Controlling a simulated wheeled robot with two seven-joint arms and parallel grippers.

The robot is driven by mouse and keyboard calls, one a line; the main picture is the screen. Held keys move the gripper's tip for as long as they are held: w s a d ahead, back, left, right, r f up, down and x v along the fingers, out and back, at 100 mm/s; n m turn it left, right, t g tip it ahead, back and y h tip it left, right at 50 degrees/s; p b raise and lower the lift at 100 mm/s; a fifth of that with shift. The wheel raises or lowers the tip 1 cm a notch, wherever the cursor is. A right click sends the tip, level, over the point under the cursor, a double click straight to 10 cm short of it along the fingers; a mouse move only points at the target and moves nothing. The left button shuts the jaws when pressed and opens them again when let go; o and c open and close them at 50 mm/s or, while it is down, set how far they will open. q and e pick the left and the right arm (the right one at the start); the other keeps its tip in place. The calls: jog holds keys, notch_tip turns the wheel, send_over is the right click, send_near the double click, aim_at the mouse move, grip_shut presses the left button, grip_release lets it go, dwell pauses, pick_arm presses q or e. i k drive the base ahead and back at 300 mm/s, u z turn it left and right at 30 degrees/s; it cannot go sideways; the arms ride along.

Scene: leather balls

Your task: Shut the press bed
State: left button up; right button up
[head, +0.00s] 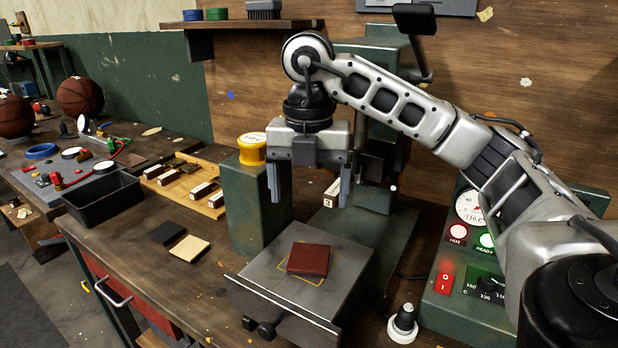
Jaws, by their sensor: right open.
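The press bed (345,268) is a flat grey plate, slid out toward the front of the green press (385,235). A dark red leather square (308,259) lies on it, over a yellow outline. A dark knob (266,329) sits at the bed's front edge. My right gripper (308,192) points down above the back of the bed. Its two fingers are apart with nothing between them. It is clear of the leather and the knob. My left gripper is not in view.
A green control box (455,290) with a gauge and lit buttons stands at the right. A black bin (103,199), leather pieces (189,248) and a wooden stamp tray (186,184) lie left.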

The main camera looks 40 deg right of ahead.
aim_at(308, 312)
jog(key=k, duration=1)
